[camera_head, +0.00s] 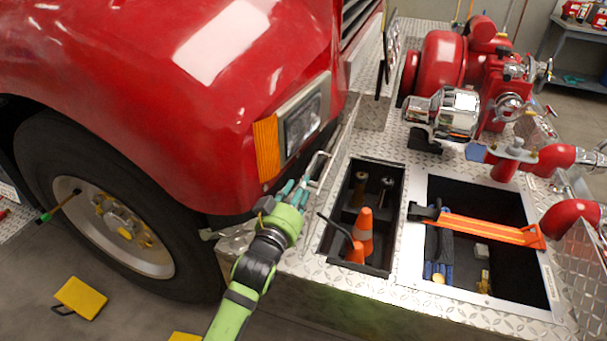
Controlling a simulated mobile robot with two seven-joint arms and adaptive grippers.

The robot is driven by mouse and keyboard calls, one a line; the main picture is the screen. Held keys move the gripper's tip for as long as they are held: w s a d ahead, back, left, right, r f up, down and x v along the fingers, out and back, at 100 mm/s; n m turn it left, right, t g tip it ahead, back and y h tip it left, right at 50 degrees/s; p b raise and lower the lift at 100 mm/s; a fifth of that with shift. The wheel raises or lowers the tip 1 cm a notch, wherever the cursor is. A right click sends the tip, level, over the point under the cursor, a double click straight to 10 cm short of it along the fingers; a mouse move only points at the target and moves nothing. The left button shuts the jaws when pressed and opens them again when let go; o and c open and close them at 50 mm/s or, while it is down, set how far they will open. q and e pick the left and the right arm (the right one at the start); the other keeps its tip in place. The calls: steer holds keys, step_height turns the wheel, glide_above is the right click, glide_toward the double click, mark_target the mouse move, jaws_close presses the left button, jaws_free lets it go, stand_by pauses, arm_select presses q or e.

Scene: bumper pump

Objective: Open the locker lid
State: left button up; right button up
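The locker (327,262) in the bumper deck is a dark rectangular bay, and its inside shows from above. It holds an orange traffic cone (362,232), a smaller orange piece and metal fittings. A thin pale bar, seemingly a handle (321,158), rises at its left edge; a lid panel there, if any, is seen too edge-on to make out. My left gripper (299,190), green with teal fingers, is beside this bar, between the locker and the red fender. Whether its fingers touch or grip the bar cannot be told. My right gripper is out of view.
A second open bay (410,270) at right has an orange strap (490,228) across it. A red pump (470,65) with chrome fittings stands behind. The red fender (150,70) and headlight (302,120) crowd the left gripper. A yellow chock (80,298) lies on the floor.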

mark_target(306, 173)
arm_select(q)
steer(key=shift+p+x, duration=0.3)
steer(key=shift+x, duration=2.65)
steer(key=shift+a+f, duration=0.1)
jaws_close()
steer(key=shift+w, duration=0.1)
